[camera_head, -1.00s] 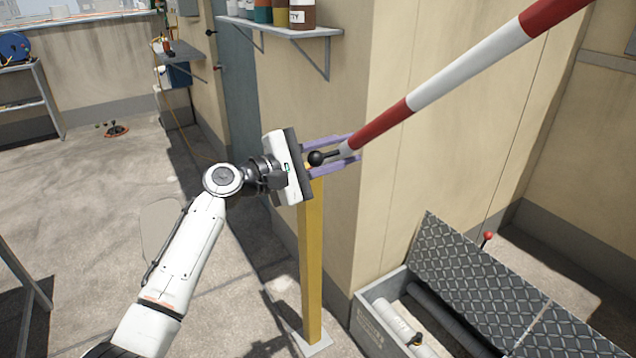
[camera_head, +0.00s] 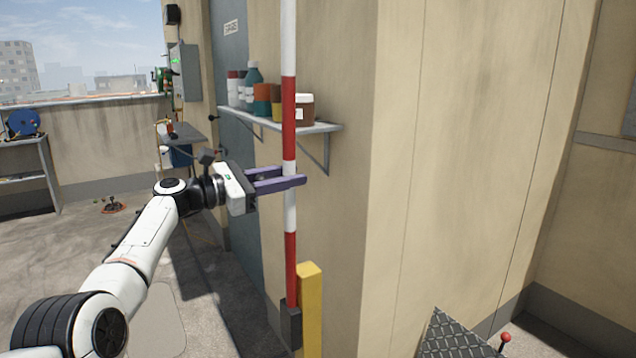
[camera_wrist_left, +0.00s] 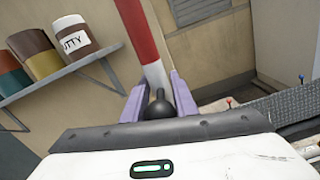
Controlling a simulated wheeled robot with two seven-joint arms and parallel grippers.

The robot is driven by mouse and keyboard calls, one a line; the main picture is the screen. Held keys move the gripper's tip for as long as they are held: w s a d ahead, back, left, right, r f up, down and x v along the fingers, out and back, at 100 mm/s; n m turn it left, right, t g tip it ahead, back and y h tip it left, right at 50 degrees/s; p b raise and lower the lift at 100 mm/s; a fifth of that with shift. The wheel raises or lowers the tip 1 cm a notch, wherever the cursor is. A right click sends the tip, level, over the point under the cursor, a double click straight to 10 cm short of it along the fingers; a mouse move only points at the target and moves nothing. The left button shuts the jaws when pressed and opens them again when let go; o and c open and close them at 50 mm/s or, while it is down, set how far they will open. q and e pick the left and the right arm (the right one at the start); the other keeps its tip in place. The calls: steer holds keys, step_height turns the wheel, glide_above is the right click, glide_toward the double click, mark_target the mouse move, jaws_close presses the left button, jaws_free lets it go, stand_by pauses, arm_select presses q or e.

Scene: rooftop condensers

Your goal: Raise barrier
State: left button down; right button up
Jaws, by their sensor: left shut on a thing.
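The red-and-white striped barrier pole (camera_head: 289,105) stands upright, its top running out of the head view. Its lower end meets a dark block (camera_head: 291,326) beside the yellow post (camera_head: 311,312). My left gripper (camera_head: 292,178) is at the pole's lower half with its purple fingers around the barrier's handle. In the left wrist view the handle's black knob (camera_wrist_left: 159,107) sits between the fingers, and the pole (camera_wrist_left: 154,72) rises behind it, tilted in that picture. The handle's grip part is mostly hidden by the fingers. My right gripper is not in view.
A wall shelf (camera_head: 318,128) with jars and bottles is close behind the pole. The beige wall (camera_head: 450,150) stands to the right. A chequered metal lid (camera_head: 448,338) and a red-knobbed lever (camera_head: 505,337) are at bottom right. Open floor lies left.

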arm_select(q)
steer(key=shift+w+a+n, duration=0.3)
steer(key=shift+w+a, duration=0.2)
steer(key=shift+a, duration=0.05)
steer(key=shift+r, duration=0.1)
steer(key=c, duration=1.9)
jaws_free()
steer(key=o, duration=0.4)
steer(key=shift+w+a+f, duration=0.1)
steer(key=shift+w+f, duration=0.1)
steer(key=shift+o, duration=0.2)
steer(key=shift+s, duration=0.1)
steer(key=v, duration=1)
